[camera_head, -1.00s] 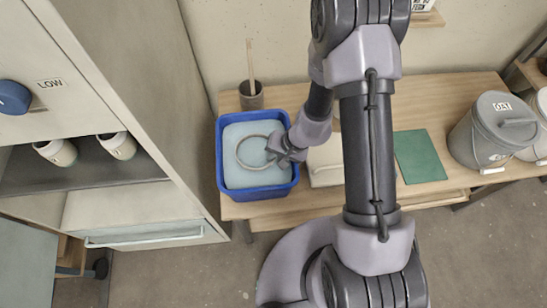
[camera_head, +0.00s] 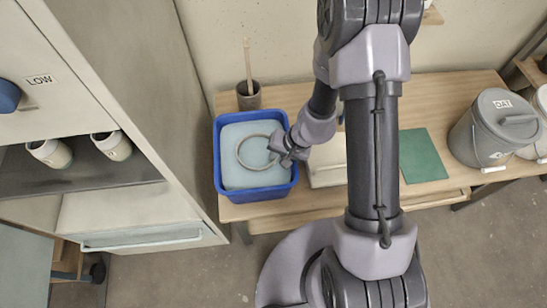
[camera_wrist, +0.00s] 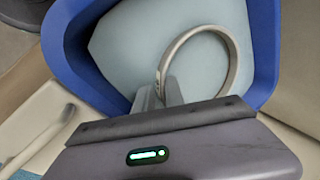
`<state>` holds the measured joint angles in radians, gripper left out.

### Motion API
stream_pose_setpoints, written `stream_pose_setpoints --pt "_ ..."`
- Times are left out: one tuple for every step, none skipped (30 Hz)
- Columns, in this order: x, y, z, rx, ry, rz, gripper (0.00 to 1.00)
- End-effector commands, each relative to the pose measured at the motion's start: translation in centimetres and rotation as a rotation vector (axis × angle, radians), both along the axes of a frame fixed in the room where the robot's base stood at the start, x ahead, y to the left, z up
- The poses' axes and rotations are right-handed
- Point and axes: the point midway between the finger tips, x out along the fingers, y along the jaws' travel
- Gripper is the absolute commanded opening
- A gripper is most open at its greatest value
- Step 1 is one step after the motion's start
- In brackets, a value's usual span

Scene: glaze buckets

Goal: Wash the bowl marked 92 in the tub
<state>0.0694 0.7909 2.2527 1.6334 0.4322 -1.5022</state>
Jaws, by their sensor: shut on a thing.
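The blue tub (camera_head: 217,165) stands on the wooden bench and holds pale blue water (camera_head: 232,133). A grey bowl (camera_head: 239,156) is in the tub; only its ring-shaped rim shows clearly at the water, and its body is hidden. My gripper (camera_head: 277,153) reaches in from the right and is shut on the right side of the rim. In the wrist view, the fingers (camera_wrist: 169,92) pinch the bowl's rim (camera_wrist: 236,62) at its near left. I cannot read a number on the bowl.
A dark cup (camera_head: 249,97) with a stick stands behind the tub. A pale slab (camera_head: 328,165) lies right of the tub, then a green mat (camera_head: 423,156) and a grey lidded bucket (camera_head: 490,135). Two pots (camera_head: 50,153) sit on the cabinet shelf at left.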

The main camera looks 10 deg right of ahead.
Motion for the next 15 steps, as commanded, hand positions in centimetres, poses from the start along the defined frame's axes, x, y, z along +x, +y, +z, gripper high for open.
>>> stream_pose_setpoints --pt "0.0 0.3 -0.1 0.001 -0.001 0.002 0.0" --pt "0.0 0.5 -0.2 0.0 -0.001 0.003 0.0" --pt "0.1 0.8 -0.2 0.0 -0.002 0.004 0.0" --pt "0.1 1.1 -0.2 0.0 -0.002 0.002 0.0" --pt "0.1 1.3 -0.2 0.001 -0.003 0.002 0.0" --pt "0.1 1.7 -0.2 0.001 -0.003 0.003 0.0" --pt "0.1 1.9 -0.2 0.001 -0.002 0.003 0.0" --pt "0.1 2.1 -0.2 0.001 -0.002 0.002 0.0" --pt "0.0 2.2 -0.1 0.001 -0.002 0.001 0.0" --pt "0.0 2.3 -0.1 0.001 -0.002 0.001 0.0" --pt "0.0 2.3 0.0 0.001 -0.002 0.0 0.0" --pt "0.0 2.3 0.0 0.001 -0.002 0.0 0.0" --pt "0.0 2.2 0.0 0.001 -0.002 0.0 0.0" --pt "0.0 2.2 0.0 0.001 -0.002 0.0 0.0" --pt "0.0 2.1 0.0 0.001 -0.002 0.0 0.0"
